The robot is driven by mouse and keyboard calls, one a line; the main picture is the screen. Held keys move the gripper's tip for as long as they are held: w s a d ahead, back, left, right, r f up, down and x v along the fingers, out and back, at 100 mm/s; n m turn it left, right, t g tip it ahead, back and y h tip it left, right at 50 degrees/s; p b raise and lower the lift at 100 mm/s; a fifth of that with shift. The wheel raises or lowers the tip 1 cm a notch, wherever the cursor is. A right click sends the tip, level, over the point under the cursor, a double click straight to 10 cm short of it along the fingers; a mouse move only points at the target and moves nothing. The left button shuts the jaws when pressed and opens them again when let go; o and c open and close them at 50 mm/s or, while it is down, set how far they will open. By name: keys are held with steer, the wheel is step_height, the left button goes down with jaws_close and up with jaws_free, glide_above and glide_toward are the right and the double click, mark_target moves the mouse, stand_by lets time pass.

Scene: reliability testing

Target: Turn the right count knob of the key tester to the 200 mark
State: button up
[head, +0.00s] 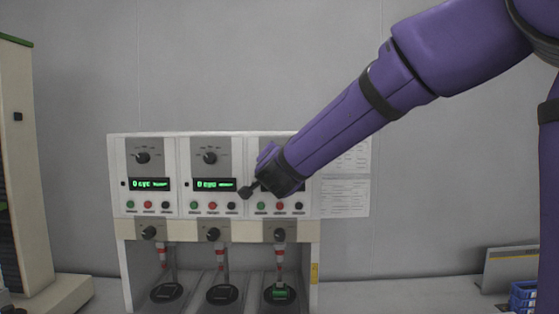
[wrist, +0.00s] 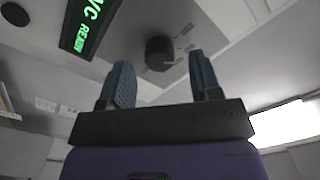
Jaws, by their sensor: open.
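The key tester (head: 186,215) is a white cabinet with three stations side by side in the head view. Black count knobs show on the left panel (head: 143,157) and middle panel (head: 210,157). The right panel's upper knob is hidden behind my arm in the head view. My gripper (head: 256,176) is in front of the right panel there, partly hidden by my wrist. In the wrist view my gripper (wrist: 163,78) is open, its two fingers apart and empty. A black round knob (wrist: 160,53) with marks around it lies beyond and between the fingertips. Contact is not visible.
Green displays (head: 150,184) and small coloured buttons sit below the knobs. Lower knobs (head: 280,235) and plungers stand over round bases. Papers (head: 345,195) hang on the wall to the right. A beige cabinet (head: 22,180) stands at left, blue bins (head: 523,297) at right.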

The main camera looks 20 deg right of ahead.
steer(key=shift+x, duration=0.85)
steer(key=c, duration=0.9)
steer(key=shift+c, duration=0.2)
steer(key=shift+d+n, duration=0.1)
steer(key=shift+n, duration=3.9)
